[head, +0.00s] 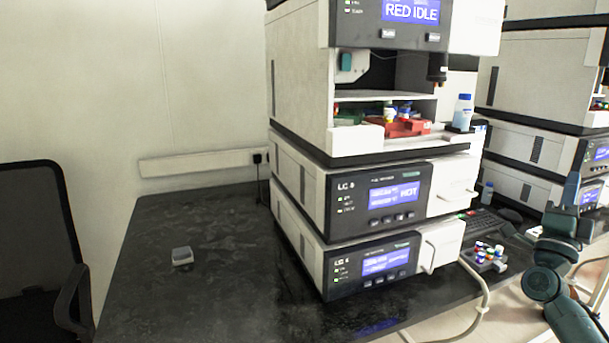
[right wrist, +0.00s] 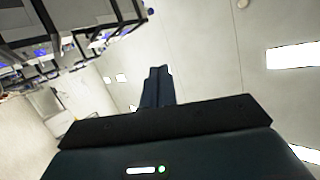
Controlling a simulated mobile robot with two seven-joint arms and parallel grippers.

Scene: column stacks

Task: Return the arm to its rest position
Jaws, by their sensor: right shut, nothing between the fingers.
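My right arm comes in at the lower right of the head view. Its dark teal gripper (head: 572,188) points upward and is shut with nothing in it. In the right wrist view the two fingers (right wrist: 158,75) stand together, with the ceiling and its lights behind them. The gripper is in front of the right-hand instrument stack, apart from the bench items as far as I can tell. My left arm and gripper are not in view.
An instrument stack (head: 300,185) stands on the black bench (head: 170,270), its open bay holding a red tray (head: 405,128). A vial rack (head: 485,262) sits close to my right arm. A small grey-white box (head: 182,256) lies left. A chair (head: 40,230) stands far left.

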